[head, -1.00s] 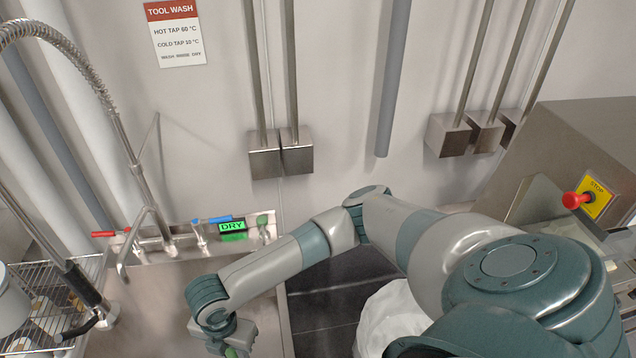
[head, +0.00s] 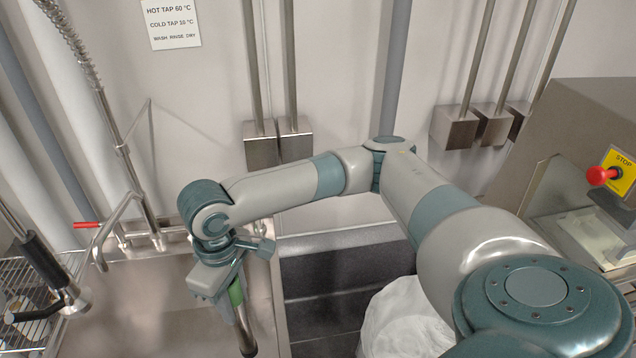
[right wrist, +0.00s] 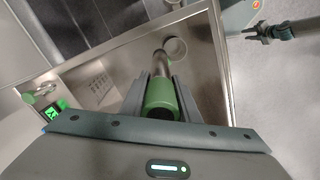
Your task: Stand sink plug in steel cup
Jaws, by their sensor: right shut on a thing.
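My right gripper (head: 232,286) is shut on the green upper part of the sink plug (right wrist: 160,98), a long steel tube with a green end. In the head view the sink plug (head: 243,328) hangs steeply down from the gripper, slightly tilted, over the steel sink. My right gripper (right wrist: 160,92) also shows in the right wrist view, with a finger on each side of the green end. A round steel cup (right wrist: 176,47) shows just past the tube's far end; I cannot tell whether they touch. My left gripper (right wrist: 252,32) is small at the upper right of the wrist view.
The sink rim (right wrist: 208,75) runs close beside the gripper. A wire rack (head: 30,305) and hanging spray tap (head: 45,265) are at the left. A white bag (head: 405,320) and red stop button (head: 600,175) are to the right.

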